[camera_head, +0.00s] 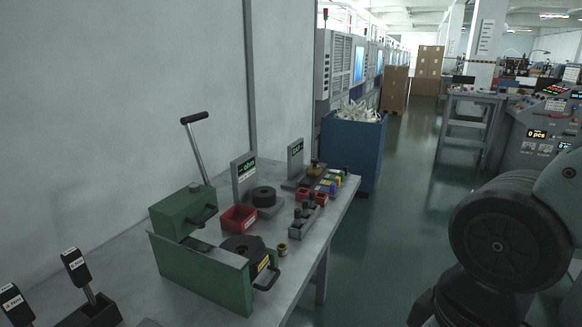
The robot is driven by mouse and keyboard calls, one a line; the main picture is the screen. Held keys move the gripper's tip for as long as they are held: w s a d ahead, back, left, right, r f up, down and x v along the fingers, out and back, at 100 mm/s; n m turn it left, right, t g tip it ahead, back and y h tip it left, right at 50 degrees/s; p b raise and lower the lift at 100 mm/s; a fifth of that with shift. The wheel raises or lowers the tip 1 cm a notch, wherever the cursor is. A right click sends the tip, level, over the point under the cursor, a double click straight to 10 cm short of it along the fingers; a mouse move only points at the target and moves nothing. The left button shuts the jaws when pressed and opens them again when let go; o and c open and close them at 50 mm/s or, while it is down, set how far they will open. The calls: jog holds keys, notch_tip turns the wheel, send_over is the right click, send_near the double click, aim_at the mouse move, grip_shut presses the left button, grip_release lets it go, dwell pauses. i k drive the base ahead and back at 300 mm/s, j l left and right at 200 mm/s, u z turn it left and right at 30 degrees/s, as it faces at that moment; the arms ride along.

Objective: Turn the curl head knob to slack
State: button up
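No knob in the head view carries a label I can read as curl head or slack, so I cannot tell which one it is. A green bench machine (205,275) with a lever and a black round part (243,246) stands on the grey workbench. Behind it a black round disc (264,196) sits on a grey base with an upright display (243,172). Several small black knob-like pieces (306,209) stand in a grey block. My arm shows at the lower right; my gripper is out of view.
The workbench (130,262) runs along the left wall. It also bears a red bin (239,218) and labelled black handles (75,265). A blue bin (351,150) of pale parts stands beyond its far end. The green floor (385,215) between bench and console is clear.

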aim_at(315, 161)
jog(key=i+u, duration=0.25)
jog(key=i+l+z, duration=0.2)
jog(key=i, duration=0.15)
jog(key=i+z, duration=0.2)
jog(key=i+l+u, duration=0.15)
jog(key=i, duration=0.35)
jog(key=i+u, duration=0.2)
jog(key=i, duration=0.25)
jog(key=i+l+u, duration=0.2)
jog(key=i+u, duration=0.25)
jog(key=i+l+u, duration=0.2)
jog(key=u, duration=0.25)
jog(key=l, duration=0.1)
